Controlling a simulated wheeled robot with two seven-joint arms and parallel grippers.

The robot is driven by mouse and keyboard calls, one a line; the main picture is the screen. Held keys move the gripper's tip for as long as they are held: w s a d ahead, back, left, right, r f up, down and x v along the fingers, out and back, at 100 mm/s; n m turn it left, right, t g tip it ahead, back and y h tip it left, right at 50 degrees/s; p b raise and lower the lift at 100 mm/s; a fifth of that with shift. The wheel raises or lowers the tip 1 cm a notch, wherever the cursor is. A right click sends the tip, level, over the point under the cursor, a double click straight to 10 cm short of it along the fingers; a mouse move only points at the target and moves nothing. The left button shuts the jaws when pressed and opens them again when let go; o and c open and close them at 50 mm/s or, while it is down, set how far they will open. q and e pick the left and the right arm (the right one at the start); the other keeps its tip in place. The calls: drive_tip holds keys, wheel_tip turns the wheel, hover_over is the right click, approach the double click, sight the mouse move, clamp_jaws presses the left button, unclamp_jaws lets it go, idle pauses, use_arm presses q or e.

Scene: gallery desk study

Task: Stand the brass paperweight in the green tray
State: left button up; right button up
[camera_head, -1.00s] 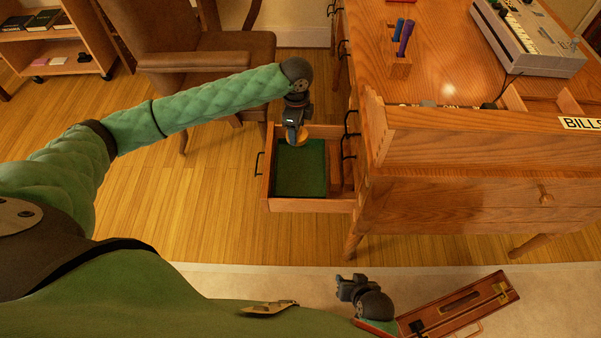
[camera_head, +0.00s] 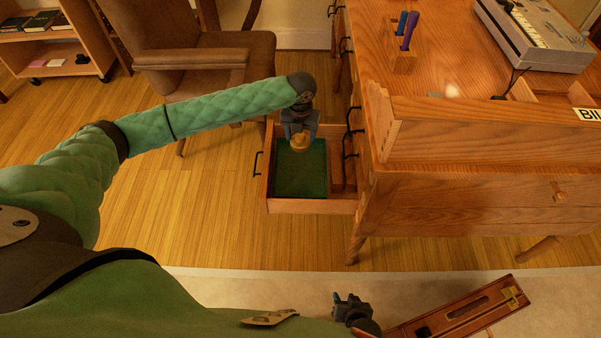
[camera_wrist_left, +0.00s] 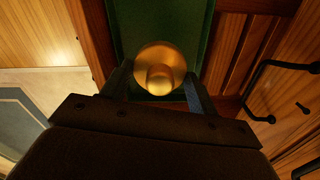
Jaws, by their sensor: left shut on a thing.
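The brass paperweight (camera_head: 299,144) is a round golden piece with a knob on top. My left gripper (camera_head: 299,134) is shut on it, over the open drawer. In the left wrist view the paperweight (camera_wrist_left: 160,70) sits between the two fingers (camera_wrist_left: 158,84), knob towards the camera. The green tray (camera_head: 300,178) is the green-lined space in the open drawer, below and around the paperweight in view. Whether the paperweight touches the tray floor I cannot tell. My right gripper (camera_head: 348,305) is at the bottom of the head view, away from the drawer; its fingers are too small to judge.
The drawer's wooden front wall (camera_head: 310,206) and side walls surround the tray. The desk (camera_head: 450,150) stands close on the right. A chair (camera_head: 190,55) is behind. A wooden case (camera_head: 465,312) lies near my right gripper.

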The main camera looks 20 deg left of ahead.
use_arm(q)
drive_tip(key=shift+w+f+m, duration=0.2)
drive_tip(key=shift+f+m, duration=0.15)
drive_tip(key=shift+m, duration=0.35)
drive_tip(key=shift+f+m, duration=0.3)
drive_tip(key=shift+f, duration=0.1)
hover_over(301, 164)
drive_tip(key=shift+f+b, duration=0.45)
drive_tip(key=shift+f, duration=4.25)
use_arm(e)
drive_tip(key=shift+s+f, duration=0.15)
drive_tip(key=shift+f, duration=0.85)
use_arm(q)
drive_tip(key=o, duration=1.4)
drive_tip(key=shift+f, duration=0.15)
wheel_tip(301, 164, up, 12)
drive_tip(key=shift+r+p, duration=0.15)
drive_tip(key=shift+p, duration=0.2)
use_arm(e)
drive_tip(key=shift+r, duration=0.4)
drive_tip(key=shift+d, duration=0.1)
